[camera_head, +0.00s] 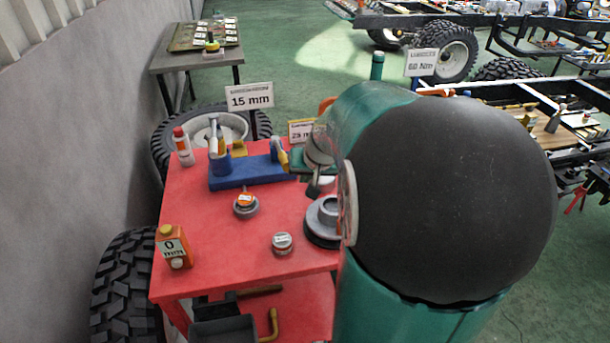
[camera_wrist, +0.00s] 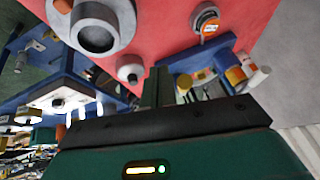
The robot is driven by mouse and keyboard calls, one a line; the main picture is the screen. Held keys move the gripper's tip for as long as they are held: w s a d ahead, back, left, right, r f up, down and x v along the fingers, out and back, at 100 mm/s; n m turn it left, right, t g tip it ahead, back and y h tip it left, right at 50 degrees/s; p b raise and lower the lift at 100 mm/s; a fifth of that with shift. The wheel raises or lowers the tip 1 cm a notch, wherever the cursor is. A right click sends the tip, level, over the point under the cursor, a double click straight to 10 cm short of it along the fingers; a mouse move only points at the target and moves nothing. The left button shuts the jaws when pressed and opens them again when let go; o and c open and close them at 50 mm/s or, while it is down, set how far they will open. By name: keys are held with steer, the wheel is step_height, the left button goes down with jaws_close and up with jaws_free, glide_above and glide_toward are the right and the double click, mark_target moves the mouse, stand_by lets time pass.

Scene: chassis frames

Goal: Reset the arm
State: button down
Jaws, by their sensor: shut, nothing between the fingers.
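My arm, green with a large dark rounded joint, fills the right half of the head view. My gripper (camera_head: 312,180) is partly hidden there by the arm and hangs above the right side of a red table (camera_head: 200,225). In the wrist view my gripper (camera_wrist: 158,88) shows as narrow dark fingers beyond its wide green and black body. The fingers are shut with nothing between them. The red table also shows in the wrist view (camera_wrist: 165,30), seen turned over.
The table holds a blue tray (camera_head: 235,181), an orange box (camera_head: 174,246), a spray can (camera_head: 183,147), small round parts (camera_head: 282,243) and a grey flanged part (camera_head: 323,222) close to my arm. Tyres (camera_head: 128,290) stand beside it. A grey wall is at left, with open green floor behind.

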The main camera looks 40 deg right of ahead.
stand_by(0.8)
steer(key=s+a+r+n, duration=0.2)
steer(key=a+r, duration=0.1)
steer(key=a, duration=0.3)
steer(key=s+a+r+n, duration=0.1)
steer(key=a+r, duration=0.2)
steer(key=a, duration=0.4)
steer(key=s+a+r+n+y, duration=0.1)
steer(key=s+a+r+n, duration=0.1)
steer(key=s+a, duration=0.8)
steer(key=shift+s+a+r+n, duration=0.35)
steer(key=shift+s+n, duration=0.3)
steer(key=shift+n, duration=0.05)
steer(key=shift+s, duration=0.1)
